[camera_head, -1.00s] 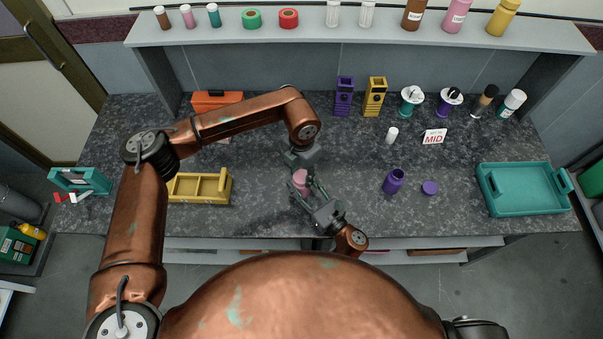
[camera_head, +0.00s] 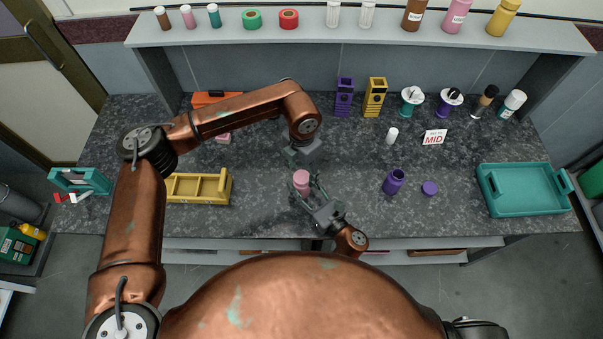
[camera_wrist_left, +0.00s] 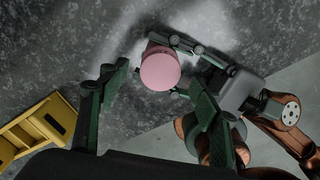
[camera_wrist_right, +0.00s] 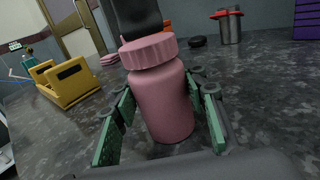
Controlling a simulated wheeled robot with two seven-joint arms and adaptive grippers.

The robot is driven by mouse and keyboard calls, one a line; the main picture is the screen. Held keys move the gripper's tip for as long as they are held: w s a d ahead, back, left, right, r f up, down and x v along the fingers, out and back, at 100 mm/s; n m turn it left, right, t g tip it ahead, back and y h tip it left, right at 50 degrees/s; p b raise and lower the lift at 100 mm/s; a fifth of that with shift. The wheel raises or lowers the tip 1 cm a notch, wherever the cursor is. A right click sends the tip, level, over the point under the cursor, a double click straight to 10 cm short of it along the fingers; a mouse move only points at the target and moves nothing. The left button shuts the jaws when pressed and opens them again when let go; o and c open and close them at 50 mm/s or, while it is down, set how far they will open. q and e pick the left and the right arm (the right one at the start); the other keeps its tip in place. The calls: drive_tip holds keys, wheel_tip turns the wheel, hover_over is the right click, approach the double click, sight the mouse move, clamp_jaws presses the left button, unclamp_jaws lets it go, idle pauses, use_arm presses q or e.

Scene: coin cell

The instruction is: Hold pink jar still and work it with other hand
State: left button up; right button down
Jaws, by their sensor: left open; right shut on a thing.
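The pink jar (camera_head: 301,181) stands upright on the dark speckled counter with its ribbed pink lid (camera_wrist_right: 148,51) on top. My right gripper (camera_head: 306,188) is shut on the jar's body, with its green fingers on both sides of it in the right wrist view (camera_wrist_right: 163,115). My left gripper (camera_head: 301,161) is open and above the jar, apart from the lid. In the left wrist view the round lid (camera_wrist_left: 160,70) shows from above, beyond and between the spread left fingers (camera_wrist_left: 152,98).
A yellow tray (camera_head: 186,199) lies to the left. A purple jar (camera_head: 393,181) stands open at right with a purple lid (camera_head: 430,188) beside it. A small white vial (camera_head: 391,135), a MID sign (camera_head: 434,136) and a teal tray (camera_head: 528,190) are farther right.

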use_arm(q)
wheel_tip(320, 180, up, 10)
idle(0.3)
drive_tip(key=shift+f, duration=0.15)
use_arm(e)
drive_tip(key=c, duration=1.1)
unclamp_jaws()
drive_tip(key=shift+s+d, duration=0.1)
drive_tip(key=v, duration=1.1)
drive_tip(key=shift+s+d, duration=0.2)
drive_tip(key=shift+s, duration=0.1)
